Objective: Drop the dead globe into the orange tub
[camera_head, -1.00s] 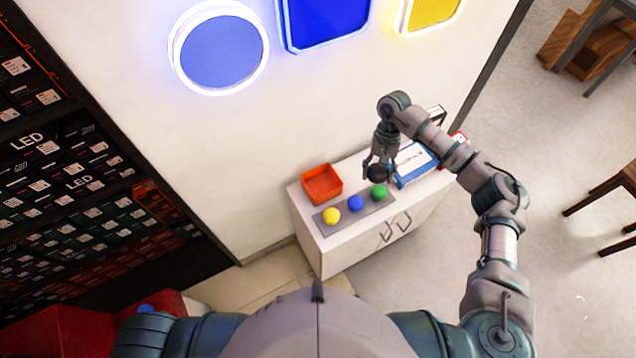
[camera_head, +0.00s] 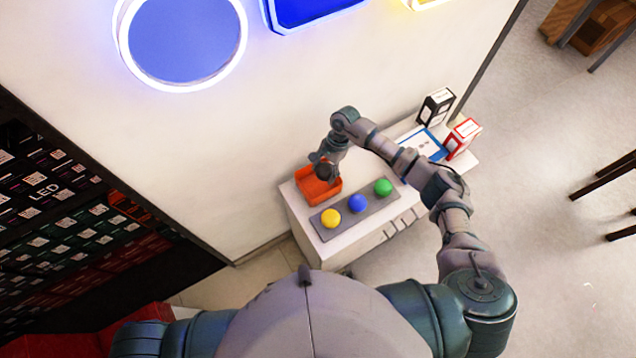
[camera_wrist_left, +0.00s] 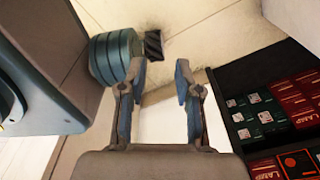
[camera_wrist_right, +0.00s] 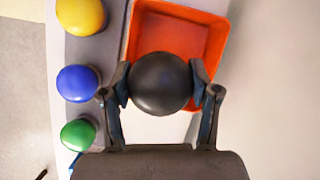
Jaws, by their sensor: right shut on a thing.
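The dead globe is a dark grey ball (camera_wrist_right: 160,83), held between the fingers of my right gripper (camera_wrist_right: 160,88), which is shut on it. In the head view my right gripper (camera_head: 326,165) and the dark globe (camera_head: 324,171) are over the orange tub (camera_head: 312,191). In the right wrist view the open orange tub (camera_wrist_right: 215,28) lies behind the globe, and its inside looks empty where it shows. The globe hides part of the tub. My left gripper (camera_wrist_left: 160,90) is open and empty, with its fingers apart over the floor.
Yellow (camera_head: 330,218), blue (camera_head: 358,203) and green (camera_head: 383,187) globes sit on a grey strip (camera_head: 345,222) beside the tub on the white cabinet. Black (camera_head: 435,106) and red-and-white (camera_head: 462,138) boxes stand at its right end. A wall rises behind.

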